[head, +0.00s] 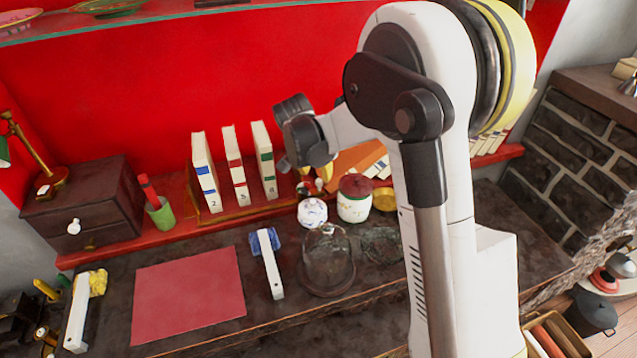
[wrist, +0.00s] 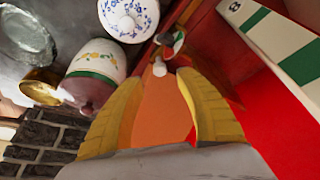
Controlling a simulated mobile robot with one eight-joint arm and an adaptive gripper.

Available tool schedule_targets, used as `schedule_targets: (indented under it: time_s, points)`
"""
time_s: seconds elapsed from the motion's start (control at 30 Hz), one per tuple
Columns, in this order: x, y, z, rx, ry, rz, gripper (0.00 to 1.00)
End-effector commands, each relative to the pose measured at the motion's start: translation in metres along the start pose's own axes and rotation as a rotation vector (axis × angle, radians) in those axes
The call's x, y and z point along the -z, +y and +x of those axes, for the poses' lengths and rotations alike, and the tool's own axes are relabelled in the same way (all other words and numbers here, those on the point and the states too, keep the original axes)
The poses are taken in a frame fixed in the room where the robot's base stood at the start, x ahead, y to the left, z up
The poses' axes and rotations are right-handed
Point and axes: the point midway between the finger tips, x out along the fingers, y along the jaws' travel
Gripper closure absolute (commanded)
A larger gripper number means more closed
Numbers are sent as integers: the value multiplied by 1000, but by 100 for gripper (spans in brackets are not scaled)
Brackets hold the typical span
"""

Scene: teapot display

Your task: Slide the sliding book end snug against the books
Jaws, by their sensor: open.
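Several upright white books with coloured bands stand on the red shelf; the green-banded book 8 (head: 264,160) is rightmost in the head view. It also shows in the wrist view's upper right corner (wrist: 275,45). An orange panel, seemingly the sliding book end (head: 355,158), stands right of the books, apart from book 8. In the wrist view the orange panel (wrist: 155,110) shows between my open fingers. My gripper (wrist: 160,80) has yellow fingers on both sides of it; contact cannot be told. In the head view my gripper (head: 308,140) is right of book 8, its fingertips unclear.
A red-lidded jar (head: 355,205), a white patterned pot (head: 312,212) and a glass dome (head: 328,260) stand in front and below. A red mat (head: 188,293) and a white-handled brush (head: 271,268) lie on the counter. Small figurines sit near book 8.

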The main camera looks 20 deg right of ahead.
Motion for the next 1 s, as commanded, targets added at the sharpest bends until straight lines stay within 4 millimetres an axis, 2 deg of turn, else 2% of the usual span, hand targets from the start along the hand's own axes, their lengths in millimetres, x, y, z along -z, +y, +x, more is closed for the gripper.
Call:
schedule_targets:
  time_s: [0.03, 0.1, 0.3, 0.67, 0.8, 1.0]
  points:
    - [-1, 0, 14, 0, 0, 2, 57]
    - [0, 0, 26, 0, 0, 2, 57]
    - [0, 0, 49, 0, 0, -1, 57]
    - [0, 0, 53, 0, 0, -1, 57]
    - [0, 0, 53, 0, 0, -1, 98]
    - [0, 0, 52, 0, 0, -1, 100]
